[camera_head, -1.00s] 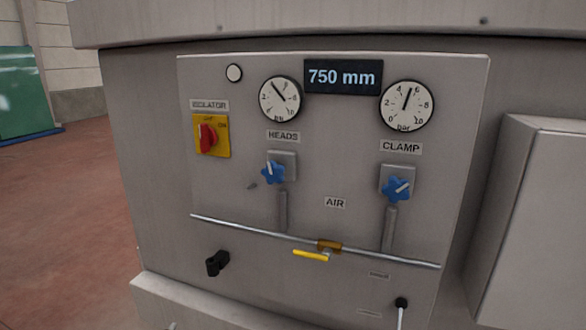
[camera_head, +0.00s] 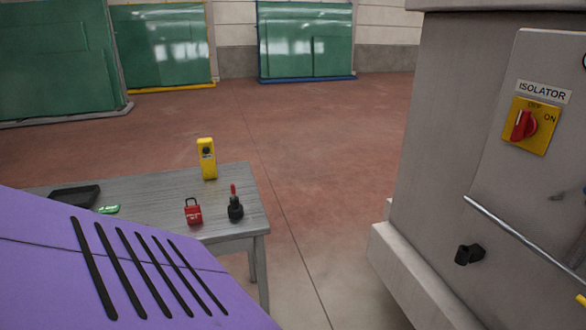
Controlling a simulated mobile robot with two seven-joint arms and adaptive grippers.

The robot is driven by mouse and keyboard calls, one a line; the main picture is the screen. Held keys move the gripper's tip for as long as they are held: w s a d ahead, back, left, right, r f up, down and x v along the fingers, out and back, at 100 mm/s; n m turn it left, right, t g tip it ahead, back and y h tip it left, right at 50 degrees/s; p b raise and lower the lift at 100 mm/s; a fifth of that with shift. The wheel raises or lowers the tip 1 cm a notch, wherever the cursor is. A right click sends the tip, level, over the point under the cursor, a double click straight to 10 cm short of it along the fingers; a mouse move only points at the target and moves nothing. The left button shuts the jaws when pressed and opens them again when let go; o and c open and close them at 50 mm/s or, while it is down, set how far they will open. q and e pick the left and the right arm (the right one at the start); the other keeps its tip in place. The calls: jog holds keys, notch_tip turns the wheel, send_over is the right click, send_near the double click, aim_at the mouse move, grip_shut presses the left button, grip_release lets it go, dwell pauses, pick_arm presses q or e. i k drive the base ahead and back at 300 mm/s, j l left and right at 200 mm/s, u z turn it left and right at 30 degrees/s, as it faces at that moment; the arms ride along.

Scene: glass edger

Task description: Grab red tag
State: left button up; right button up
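A small red padlock-shaped item (camera_head: 194,213) with a dark shackle and a pale label stands on the grey table at the lower left. No separate red tag can be made out. Beside it to the right stands a black bulb-shaped item (camera_head: 235,208) with a red tip. Neither of my grippers is in view.
The grey table (camera_head: 236,179) also carries a yellow handheld device (camera_head: 207,159), a black tray-like object (camera_head: 74,196) and a small green item (camera_head: 108,209). Its near left part is hidden. The machine (camera_head: 432,150) with its isolator switch (camera_head: 524,125) stands right. Open floor (camera_head: 320,190) lies between.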

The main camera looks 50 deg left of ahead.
aim_at(193, 214)
jog(key=u, duration=2.5)
